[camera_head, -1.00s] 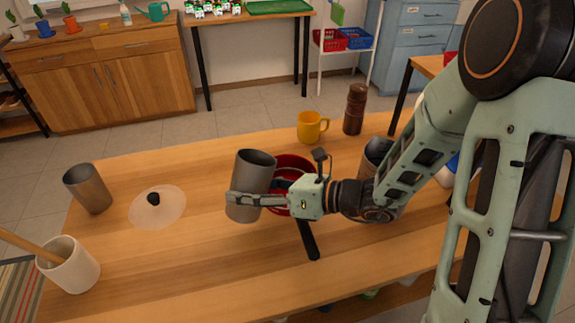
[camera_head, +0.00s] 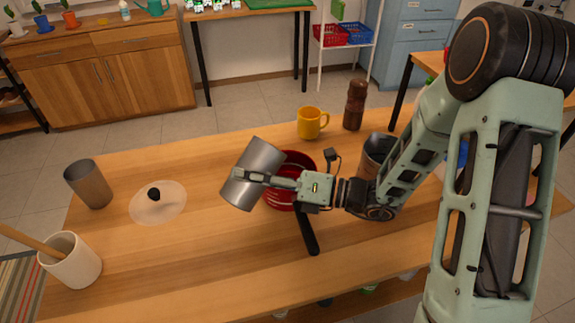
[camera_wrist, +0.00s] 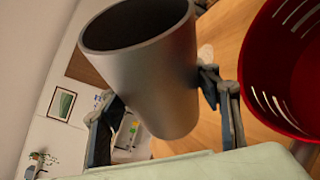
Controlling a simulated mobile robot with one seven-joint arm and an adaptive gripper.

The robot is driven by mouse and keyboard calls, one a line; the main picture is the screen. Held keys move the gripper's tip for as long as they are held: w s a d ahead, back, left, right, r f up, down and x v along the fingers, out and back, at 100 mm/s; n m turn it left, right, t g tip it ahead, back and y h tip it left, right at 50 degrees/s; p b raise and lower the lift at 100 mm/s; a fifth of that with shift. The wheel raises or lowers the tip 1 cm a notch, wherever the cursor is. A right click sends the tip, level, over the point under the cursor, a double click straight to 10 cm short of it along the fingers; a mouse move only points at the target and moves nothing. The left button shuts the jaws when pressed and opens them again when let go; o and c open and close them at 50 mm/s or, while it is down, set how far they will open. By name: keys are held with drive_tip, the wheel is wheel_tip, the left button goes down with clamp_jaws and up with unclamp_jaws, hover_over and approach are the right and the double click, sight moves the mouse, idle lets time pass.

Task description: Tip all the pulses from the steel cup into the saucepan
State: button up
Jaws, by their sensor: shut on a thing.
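My gripper (camera_head: 240,175) is shut on the steel cup (camera_head: 254,186), with a finger on either side of its wall. The cup is held above the table, beside the saucepan and to its left. It is tilted, its upper end leaning right toward the saucepan. In the wrist view the cup (camera_wrist: 160,70) shows a dark mouth; no pulses are visible in it. The red saucepan (camera_head: 290,160) stands on the table, its black handle (camera_head: 308,232) toward the front. The cup and gripper partly hide it. In the wrist view the saucepan (camera_wrist: 275,60) has pale marks on its inner wall.
Another metal cup (camera_head: 88,184) and a clear lid (camera_head: 172,208) with a black knob are at left, near a white crock (camera_head: 75,265). A yellow mug (camera_head: 311,124) and brown mill (camera_head: 355,105) stand behind. A third metal cup (camera_head: 372,158) is partly behind my arm.

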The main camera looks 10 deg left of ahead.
sight(267, 145)
drive_tip(key=shift+r+m+y, duration=0.4)
drive_tip(key=shift+r+m, duration=0.25)
drive_tip(key=shift+m, duration=0.15)
drive_tip(key=shift+r+m+y, duration=0.4)
drive_tip(key=shift+r+m, duration=0.3)
drive_tip(key=shift+m, duration=0.1)
drive_tip(key=shift+w+d+m+y+p, duration=0.3)
drive_tip(key=shift+w+d+m+p, duration=0.15)
drive_tip(key=shift+w+m+p, duration=0.4)
drive_tip(key=shift+w+d+r+m+t+y+p, duration=0.1)
drive_tip(key=shift+w+r+m+t+y+p, duration=0.1)
drive_tip(key=shift+r+m+t+p, duration=0.4)
drive_tip(key=shift+w+d+r+m+t+y+p, duration=0.1)
drive_tip(key=shift+d+r+m+t+y+p, duration=0.1)
drive_tip(key=shift+m+p, duration=0.7)
drive_tip(key=shift+w+d+r+m+t+y+p, duration=0.15)
drive_tip(key=shift+r+m+t+p, duration=0.3)
drive_tip(key=shift+p, duration=0.45)
drive_tip(key=shift+w+d+f+m+t+y+p, duration=0.15)
drive_tip(key=shift+w+f+m+t+p, duration=0.1)
drive_tip(key=shift+m, duration=0.35)
drive_tip(key=shift+w+a+f+m+t+y+p, duration=0.1)
drive_tip(key=shift+m+t+p, duration=0.1)
drive_tip(key=shift+m, duration=0.4)
